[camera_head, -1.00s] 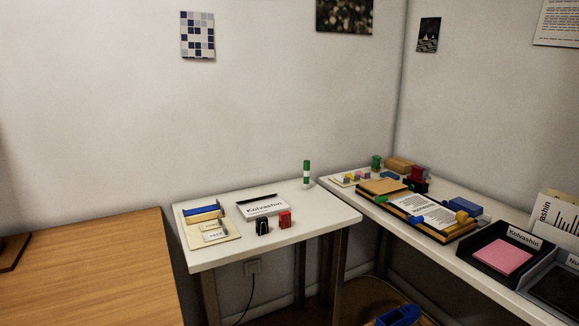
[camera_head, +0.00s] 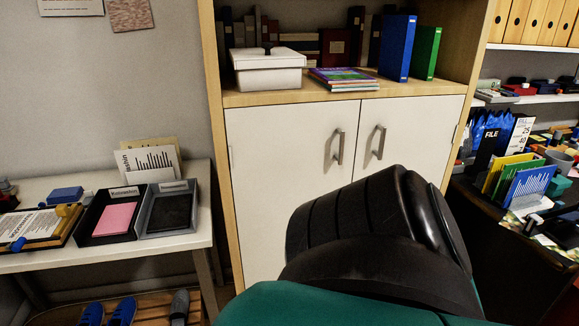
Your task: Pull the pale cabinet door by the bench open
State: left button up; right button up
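A cabinet with two pale doors stands ahead, right of the white bench (camera_head: 150,249). The left pale door (camera_head: 270,150) has a grey bar handle (camera_head: 338,146) near its right edge. The right pale door (camera_head: 425,120) has a similar handle (camera_head: 376,141) near its left edge. Both doors look shut. Neither of my grippers shows in the view.
The shelf above holds a white lidded box (camera_head: 267,73), magazines (camera_head: 343,77) and binders (camera_head: 397,48). Trays (camera_head: 112,218) stand on the bench. A dark desk (camera_head: 515,260) with files is at the right.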

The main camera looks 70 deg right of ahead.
aim_at(283, 157)
jog(key=z, duration=2.4)
